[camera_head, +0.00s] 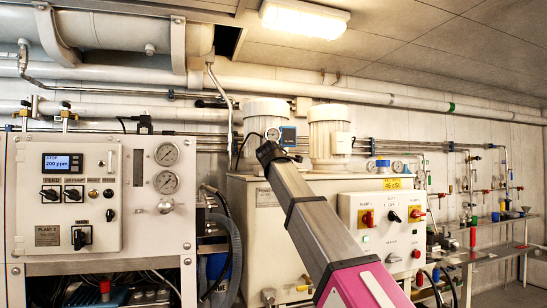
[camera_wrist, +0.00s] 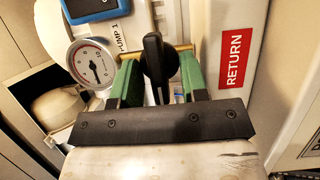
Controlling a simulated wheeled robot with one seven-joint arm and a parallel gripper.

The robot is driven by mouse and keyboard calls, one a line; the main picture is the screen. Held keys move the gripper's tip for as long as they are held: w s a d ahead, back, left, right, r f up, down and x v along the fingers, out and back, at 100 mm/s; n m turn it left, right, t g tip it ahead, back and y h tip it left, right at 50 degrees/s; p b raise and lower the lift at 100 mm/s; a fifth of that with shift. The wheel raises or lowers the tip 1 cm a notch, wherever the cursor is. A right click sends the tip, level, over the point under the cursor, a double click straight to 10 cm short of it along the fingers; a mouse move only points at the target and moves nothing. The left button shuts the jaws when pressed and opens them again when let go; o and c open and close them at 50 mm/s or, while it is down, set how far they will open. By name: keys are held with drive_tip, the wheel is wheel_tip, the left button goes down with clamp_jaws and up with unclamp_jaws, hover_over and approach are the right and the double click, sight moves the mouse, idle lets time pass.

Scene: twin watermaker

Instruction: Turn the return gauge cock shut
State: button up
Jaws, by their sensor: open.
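The return gauge cock has a black lever handle (camera_wrist: 155,58), upright in the wrist view, on a brass pipe fitting (camera_wrist: 184,49). A round white pressure gauge (camera_wrist: 92,63) sits just left of it. A red RETURN label (camera_wrist: 234,57) is on the white surface to the right. My gripper (camera_wrist: 158,72) is open. Its green fingers stand on either side of the black handle, with a gap visible on each side. In the head view my arm reaches up to the small gauge (camera_head: 273,134) by the left pump motor; the cock is hidden there.
A blue-framed device (camera_wrist: 92,8) and a PUMP 1 label (camera_wrist: 123,36) are close above the gauge. In the head view, a control panel (camera_head: 65,195) stands left, a switch box (camera_head: 388,228) right. White pump motors (camera_head: 331,128) and wall pipes surround the reach.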

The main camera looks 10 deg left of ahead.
drive_tip(key=s+d, duration=0.1)
drive_tip(key=s, duration=0.9)
drive_tip(key=shift+s+d, duration=0.2)
drive_tip(key=shift+d, duration=0.1)
drive_tip(key=w+d+f+m+g+h, duration=0.1)
drive_tip(key=w+d+f+m+g, duration=0.2)
drive_tip(key=d+f, duration=0.85)
drive_tip(key=w+d+f+m+g+h, duration=0.2)
drive_tip(key=d+f+m+g, duration=0.15)
drive_tip(key=f, duration=1.55)
drive_tip(key=w+d+f+m+g+h, duration=0.1)
drive_tip(key=w+d+f+m+g, duration=0.15)
drive_tip(key=d+f, duration=0.95)
drive_tip(key=s+d+f+m+g, duration=0.2)
drive_tip(key=s+d+f+m, duration=0.1)
drive_tip(key=f, duration=0.8)
drive_tip(key=s+d+f+m+g, duration=0.2)
drive_tip(key=s+d+f, duration=0.15)
drive_tip(key=f, duration=0.65)
drive_tip(key=s+d+f+m+g, duration=0.2)
drive_tip(key=s+d+f+m, duration=0.1)
drive_tip(key=s+d+f, duration=0.2)
drive_tip(key=s+d+f+m+g+y, duration=0.1)
drive_tip(key=s+d+f+m+g, duration=0.1)
drive_tip(key=s+f, duration=0.7)
wheel_tip(320, 180, down, 2)
drive_tip(key=d+m, duration=0.1)
drive_tip(key=d, duration=0.1)
drive_tip(key=shift+d+g, duration=0.4)
